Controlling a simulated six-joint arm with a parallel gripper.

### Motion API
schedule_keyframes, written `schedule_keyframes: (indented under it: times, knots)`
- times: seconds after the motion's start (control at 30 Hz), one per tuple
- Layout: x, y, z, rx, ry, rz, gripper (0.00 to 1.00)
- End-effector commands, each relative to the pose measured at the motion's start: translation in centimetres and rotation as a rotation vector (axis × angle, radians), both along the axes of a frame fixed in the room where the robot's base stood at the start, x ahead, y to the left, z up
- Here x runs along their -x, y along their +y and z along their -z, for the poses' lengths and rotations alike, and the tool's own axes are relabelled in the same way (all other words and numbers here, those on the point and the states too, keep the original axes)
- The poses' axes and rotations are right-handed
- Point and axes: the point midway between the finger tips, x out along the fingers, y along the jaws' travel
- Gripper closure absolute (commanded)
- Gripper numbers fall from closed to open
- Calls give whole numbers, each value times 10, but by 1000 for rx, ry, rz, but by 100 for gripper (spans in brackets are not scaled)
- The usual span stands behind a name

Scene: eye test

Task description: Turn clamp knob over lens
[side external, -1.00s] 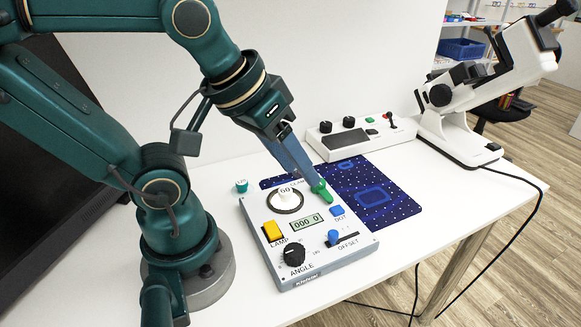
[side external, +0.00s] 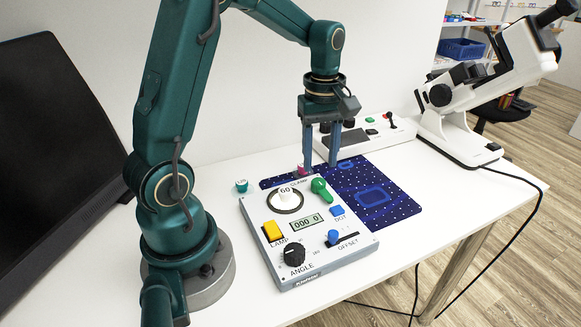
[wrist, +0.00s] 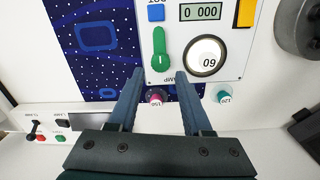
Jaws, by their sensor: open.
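The green clamp knob (side external: 321,187) sits on the grey panel box (side external: 350,255), at the right of the round lens holder (side external: 285,210). In the wrist view the clamp knob (wrist: 159,50) points away from me along the holder's side, not across the lens. A pale lens marked 60 (side external: 285,196) is in the holder; it also shows in the wrist view (wrist: 207,57). My gripper (side external: 320,166) is open and empty, fingers pointing down, behind the knob and apart from it. In the wrist view my gripper's fingertips (wrist: 159,73) frame the space just before the knob.
A magenta piece marked 150 (wrist: 156,97) stands close to my fingers; a teal one marked 120 (side external: 241,186) stands left of the box. A blue dotted mat (side external: 400,200) lies at the right. Behind are a white control box (side external: 345,146) and a white microscope-like instrument (side external: 465,140).

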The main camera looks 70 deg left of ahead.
Motion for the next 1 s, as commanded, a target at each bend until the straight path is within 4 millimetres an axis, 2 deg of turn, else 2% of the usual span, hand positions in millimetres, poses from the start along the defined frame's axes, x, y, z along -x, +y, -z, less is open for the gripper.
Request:
schedule_keyframes:
  times: [0.4, 0.73, 0.87, 1.0]
  knots:
    - [1, 0, 46, 1, 4, -2, 50]
    - [0, 0, 50, 0, 1, -1, 50]
    - [0, 0, 49, 0, 1, -1, 100]
    - [0, 0, 49, 0, 1, 0, 100]
